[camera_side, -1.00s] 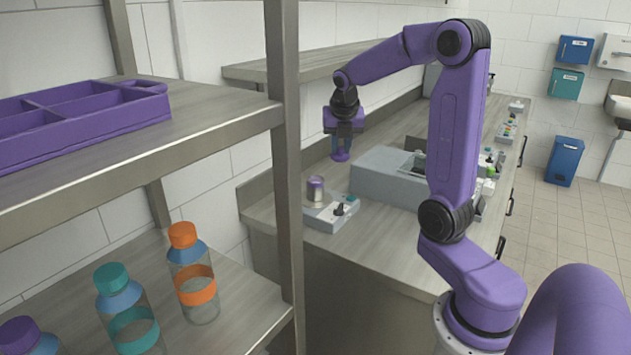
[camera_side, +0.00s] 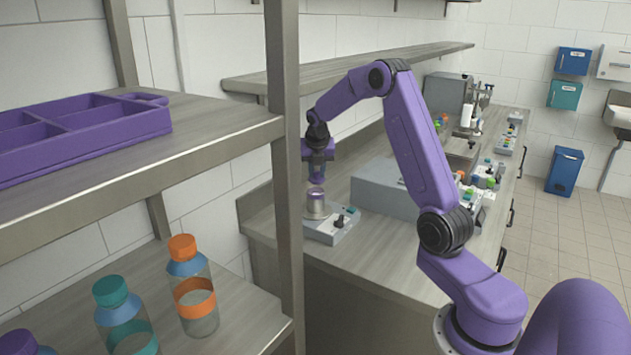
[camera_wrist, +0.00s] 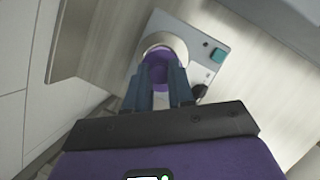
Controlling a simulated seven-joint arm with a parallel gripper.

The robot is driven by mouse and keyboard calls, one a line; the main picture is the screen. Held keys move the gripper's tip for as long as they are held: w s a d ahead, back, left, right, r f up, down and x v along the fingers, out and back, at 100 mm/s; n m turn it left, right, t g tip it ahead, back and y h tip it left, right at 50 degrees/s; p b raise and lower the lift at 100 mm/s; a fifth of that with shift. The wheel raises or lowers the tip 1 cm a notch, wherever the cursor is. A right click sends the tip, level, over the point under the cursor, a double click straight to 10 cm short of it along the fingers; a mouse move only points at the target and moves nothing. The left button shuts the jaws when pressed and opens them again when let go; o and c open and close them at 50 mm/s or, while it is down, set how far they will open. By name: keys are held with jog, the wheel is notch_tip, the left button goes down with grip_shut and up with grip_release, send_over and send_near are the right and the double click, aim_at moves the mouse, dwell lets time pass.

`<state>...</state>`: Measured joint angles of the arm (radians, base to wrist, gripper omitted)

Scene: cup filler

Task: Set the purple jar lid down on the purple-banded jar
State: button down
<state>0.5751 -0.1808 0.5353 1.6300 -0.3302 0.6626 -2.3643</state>
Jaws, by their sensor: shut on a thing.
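My gripper (camera_side: 317,168) is shut on the purple jar lid (camera_side: 317,180), pointing straight down. The purple-banded jar (camera_side: 315,207) stands upright on a small grey device at the near end of the bench. The lid is directly above the jar, very close to its top; I cannot tell whether they touch. In the wrist view my gripper's two fingers (camera_wrist: 160,85) reach toward the purple lid (camera_wrist: 158,62), with the device below. The fingers and lid hide most of the jar there.
The grey device (camera_side: 338,232) has a dark knob. A large grey box (camera_side: 385,188) stands just right of it. A metal shelf post (camera_side: 284,150) stands left of my gripper. Capped bottles (camera_side: 193,290) and a purple divided tray (camera_side: 90,150) are on the left shelves.

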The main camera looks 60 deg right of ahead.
aim_at(315, 179)
jog(key=shift+w+d+f, duration=0.25)
jog(key=shift+w+f, duration=0.15)
jog(key=shift+f, duration=1.6)
jog(key=shift+f, duration=0.15)
jog(key=c, duration=1)
grip_release()
jog(key=v, duration=1.2)
jog(key=shift+r, duration=0.2)
